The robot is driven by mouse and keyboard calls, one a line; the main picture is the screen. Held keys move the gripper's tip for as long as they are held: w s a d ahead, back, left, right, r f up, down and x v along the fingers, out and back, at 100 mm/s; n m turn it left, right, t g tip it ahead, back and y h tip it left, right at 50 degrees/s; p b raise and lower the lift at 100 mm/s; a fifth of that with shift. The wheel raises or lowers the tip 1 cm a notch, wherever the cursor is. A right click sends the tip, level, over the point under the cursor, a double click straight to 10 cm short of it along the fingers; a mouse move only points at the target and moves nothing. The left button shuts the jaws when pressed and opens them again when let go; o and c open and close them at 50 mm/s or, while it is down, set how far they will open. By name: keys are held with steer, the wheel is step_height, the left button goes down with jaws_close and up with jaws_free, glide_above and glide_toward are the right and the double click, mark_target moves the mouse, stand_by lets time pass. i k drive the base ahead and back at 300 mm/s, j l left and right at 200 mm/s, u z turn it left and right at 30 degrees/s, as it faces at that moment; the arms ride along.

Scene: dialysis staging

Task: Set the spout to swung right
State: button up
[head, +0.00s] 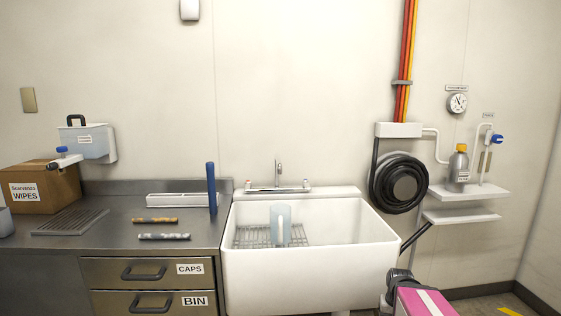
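A chrome tap with a slim upright spout (279,171) stands at the back rim of the white sink (310,273), in the middle of the head view. The spout rises from a horizontal mixer body with a handle at each end. It is seen nearly end-on and looks about centred, not clearly turned to either side; its exact direction is too small to tell.
A translucent blue jug (280,226) stands on a wire rack in the sink. A blue upright cylinder (211,187) stands on the steel counter (110,230) at left. A coiled black hose (399,183) hangs on the wall at right, beside a white shelf (468,192) with a grey bottle.

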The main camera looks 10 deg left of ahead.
mark_target(278, 167)
steer(key=u, duration=1.05)
steer(key=k+l, duration=0.2)
steer(key=k+u, duration=0.05)
